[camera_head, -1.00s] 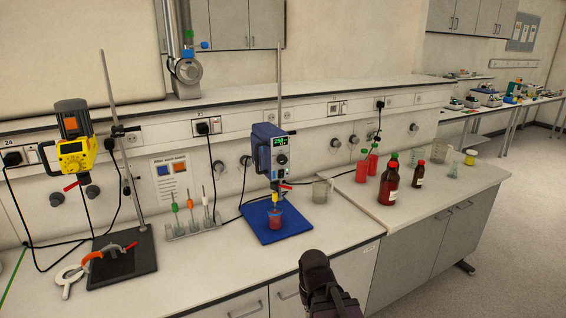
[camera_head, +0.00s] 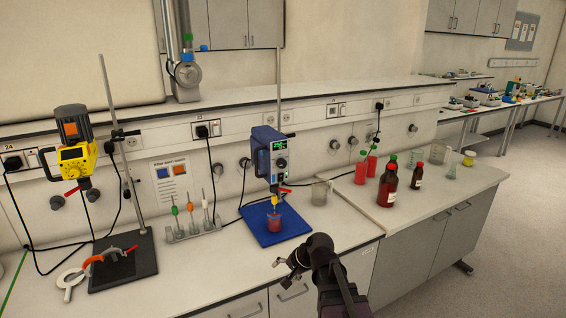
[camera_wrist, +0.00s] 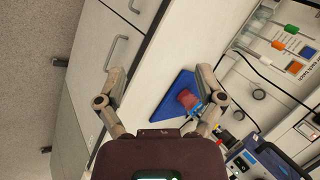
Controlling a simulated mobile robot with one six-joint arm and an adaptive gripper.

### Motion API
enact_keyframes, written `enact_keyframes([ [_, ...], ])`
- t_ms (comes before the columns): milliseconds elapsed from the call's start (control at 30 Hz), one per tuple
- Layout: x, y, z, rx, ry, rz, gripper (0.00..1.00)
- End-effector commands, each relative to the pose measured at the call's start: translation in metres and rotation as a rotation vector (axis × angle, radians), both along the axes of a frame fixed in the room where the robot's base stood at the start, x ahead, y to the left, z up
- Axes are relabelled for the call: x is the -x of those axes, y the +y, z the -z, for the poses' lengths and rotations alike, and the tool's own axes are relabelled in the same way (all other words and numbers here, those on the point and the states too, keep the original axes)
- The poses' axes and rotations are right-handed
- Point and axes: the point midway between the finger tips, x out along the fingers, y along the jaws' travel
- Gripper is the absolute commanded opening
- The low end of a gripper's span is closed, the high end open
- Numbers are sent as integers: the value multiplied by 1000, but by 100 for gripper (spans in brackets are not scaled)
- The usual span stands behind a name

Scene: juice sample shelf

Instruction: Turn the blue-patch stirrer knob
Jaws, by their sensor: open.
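The blue stirrer (camera_head: 262,150) hangs on a rod above a blue mat (camera_head: 293,229), with a lit green display. Its dark round knob (camera_head: 281,162) is on the front panel below the display. A beaker of red liquid (camera_head: 274,223) stands under it. In the wrist view my spread fingers (camera_wrist: 158,76) frame the bench edge. The stirrer (camera_wrist: 258,160) shows there at lower right; I cannot make out its knob clearly.
A yellow stirrer (camera_head: 74,158) stands at left over a dark plate (camera_head: 140,262). Brown bottles (camera_head: 388,186) and red bottles stand at right.

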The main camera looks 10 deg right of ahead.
Motion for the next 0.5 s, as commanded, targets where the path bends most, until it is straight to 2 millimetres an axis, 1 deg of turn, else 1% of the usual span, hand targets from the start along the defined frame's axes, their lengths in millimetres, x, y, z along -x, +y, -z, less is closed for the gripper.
enact_keyframes([
  [33,-17,1,-13,-73,-15,65,88],
  [167,-53,4,-44,-288,-41,244,88],
  [267,-80,1,-69,-461,-48,381,88],
  [367,-106,-7,-95,-640,-46,515,88],
  [500,-139,-26,-131,-901,-24,697,88],
])
